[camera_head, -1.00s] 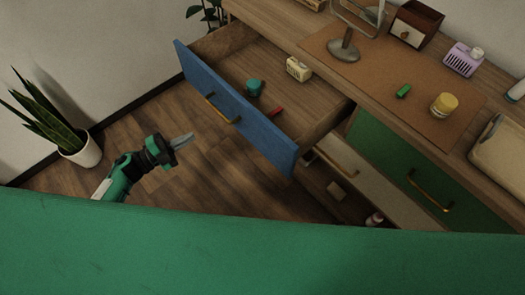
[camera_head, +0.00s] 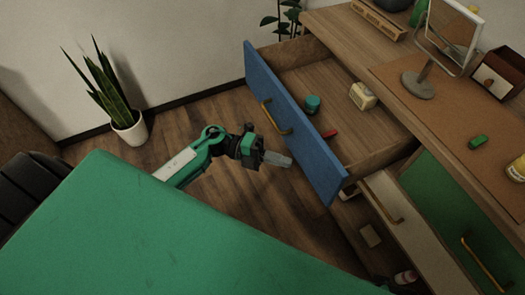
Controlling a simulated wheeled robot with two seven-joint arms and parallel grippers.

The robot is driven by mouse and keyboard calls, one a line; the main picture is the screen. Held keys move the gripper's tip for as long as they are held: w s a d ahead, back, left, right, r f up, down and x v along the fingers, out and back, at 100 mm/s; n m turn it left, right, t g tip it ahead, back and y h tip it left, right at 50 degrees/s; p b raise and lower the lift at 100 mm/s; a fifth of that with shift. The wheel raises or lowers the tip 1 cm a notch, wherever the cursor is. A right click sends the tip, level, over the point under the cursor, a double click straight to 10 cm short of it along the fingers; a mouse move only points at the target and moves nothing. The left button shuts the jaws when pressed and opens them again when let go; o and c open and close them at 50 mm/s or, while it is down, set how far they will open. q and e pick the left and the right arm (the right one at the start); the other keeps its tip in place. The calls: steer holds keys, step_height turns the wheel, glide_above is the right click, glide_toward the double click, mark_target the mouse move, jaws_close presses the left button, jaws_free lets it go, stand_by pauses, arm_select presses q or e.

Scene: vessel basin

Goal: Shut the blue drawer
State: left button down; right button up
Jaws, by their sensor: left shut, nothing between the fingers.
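The blue drawer (camera_head: 292,121) stands pulled far out of the wooden dresser (camera_head: 429,100), with a brass handle (camera_head: 274,119) on its blue front. Inside it lie a teal round item (camera_head: 312,104), a cream box-like item (camera_head: 363,96) and a small red item (camera_head: 330,134). My left gripper (camera_head: 283,161) is shut and empty, in front of the drawer's blue face, below the handle in the picture. I cannot tell how far its fingertips are from the face. My right gripper is not in view.
Below the blue drawer, a white-fronted drawer (camera_head: 395,215) and a green-fronted drawer (camera_head: 450,215) show. A mirror (camera_head: 452,35) and small items stand on the dresser top. A potted plant (camera_head: 129,128) stands by the wall. Wooden floor (camera_head: 190,118) lies clear between plant and drawer.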

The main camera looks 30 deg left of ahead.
mark_target(309, 158)
arm_select(q)
steer(key=shift+w+d, duration=1.35)
steer(key=shift+w, duration=0.25)
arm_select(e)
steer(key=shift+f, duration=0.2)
